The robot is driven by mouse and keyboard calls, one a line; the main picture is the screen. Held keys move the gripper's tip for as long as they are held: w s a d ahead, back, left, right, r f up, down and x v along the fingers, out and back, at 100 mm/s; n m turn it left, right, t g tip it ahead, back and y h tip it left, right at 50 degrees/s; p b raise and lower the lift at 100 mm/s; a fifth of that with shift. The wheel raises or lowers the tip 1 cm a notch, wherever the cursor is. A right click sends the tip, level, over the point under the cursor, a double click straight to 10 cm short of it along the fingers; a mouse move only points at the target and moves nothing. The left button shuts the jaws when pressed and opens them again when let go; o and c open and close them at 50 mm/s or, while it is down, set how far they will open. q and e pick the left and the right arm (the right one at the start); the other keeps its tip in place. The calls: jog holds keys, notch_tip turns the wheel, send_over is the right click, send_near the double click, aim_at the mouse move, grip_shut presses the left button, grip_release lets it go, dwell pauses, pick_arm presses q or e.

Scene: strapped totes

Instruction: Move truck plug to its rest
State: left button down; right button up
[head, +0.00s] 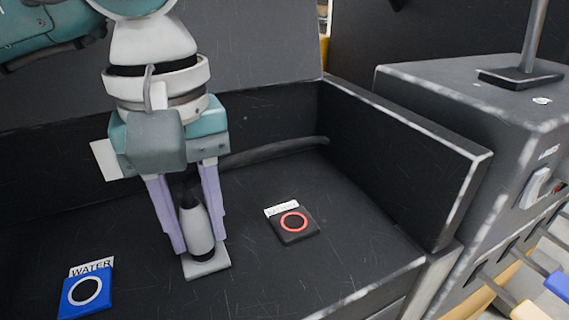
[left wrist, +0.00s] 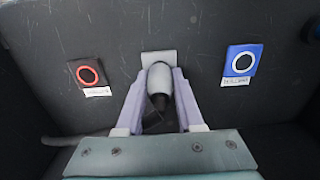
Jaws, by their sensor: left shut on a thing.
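My left gripper (head: 197,235) points down with its two lilac fingers shut on the truck plug (head: 198,230), a grey rounded cylinder with a dark upper end. In the left wrist view the plug (left wrist: 159,78) sits between the fingers (left wrist: 158,85). Its lower end is at a light grey square plate (head: 207,265), also in the left wrist view (left wrist: 158,57); I cannot tell whether it touches or is seated. A dark cable (head: 275,151) runs behind the gripper towards the right wall. My right gripper is not in view.
A blue pad labelled WATER (head: 86,291) with a ringed socket lies left of the plug. A black pad with a red ring (head: 295,225) and a blurred label lies to the right. A dark side wall (head: 400,160) bounds the bay.

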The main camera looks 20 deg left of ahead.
aim_at(185, 187)
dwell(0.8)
pick_arm(q)
jog(key=shift+f+b, duration=0.6)
jog(key=shift+b, duration=0.3)
jog(key=c, duration=0.7)
grip_release()
jog(key=shift+o, duration=0.9)
jog(key=shift+r, duration=0.15)
jog(key=shift+o, duration=0.3)
notch_tip(185, 187, up, 10)
jog(key=shift+f, duration=0.15)
